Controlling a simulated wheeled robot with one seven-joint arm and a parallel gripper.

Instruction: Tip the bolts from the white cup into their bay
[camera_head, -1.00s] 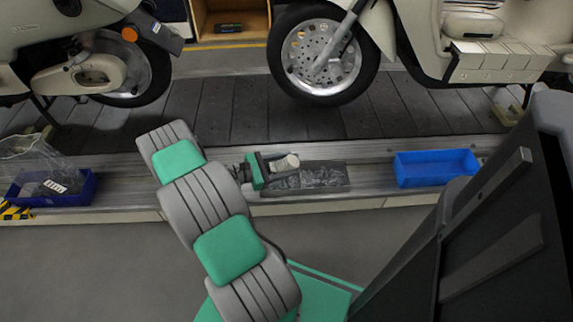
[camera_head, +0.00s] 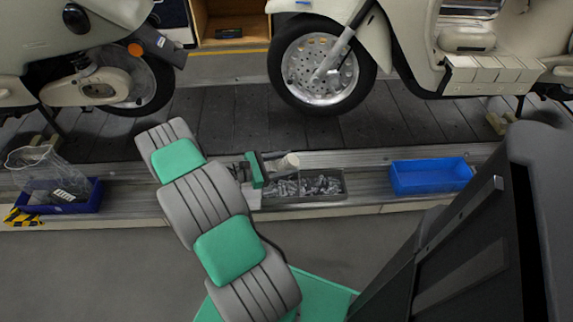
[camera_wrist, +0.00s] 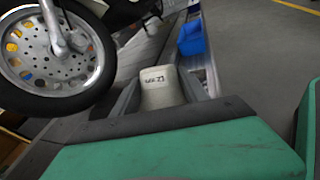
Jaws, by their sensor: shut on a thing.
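The white cup (camera_head: 288,162) is held by my gripper (camera_head: 272,167), whose fingers are shut on it. In the head view the cup is just above the back left edge of a grey open bay (camera_head: 347,185). It looks tilted, but its inside is hidden. Loose metal bolts (camera_head: 305,187) lie spread in this bay. In the wrist view the cup (camera_wrist: 162,88) shows its pale side with dark lettering between my fingers (camera_wrist: 161,98); the bolts do not show there.
A bright blue bin (camera_head: 430,177) stands right of the bay on the rail; it is also in the wrist view (camera_wrist: 192,38). A dark blue bin (camera_head: 85,205) with a clear bag is at the left. Scooters (camera_head: 320,70) stand on the slat conveyor (camera_head: 235,115) behind.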

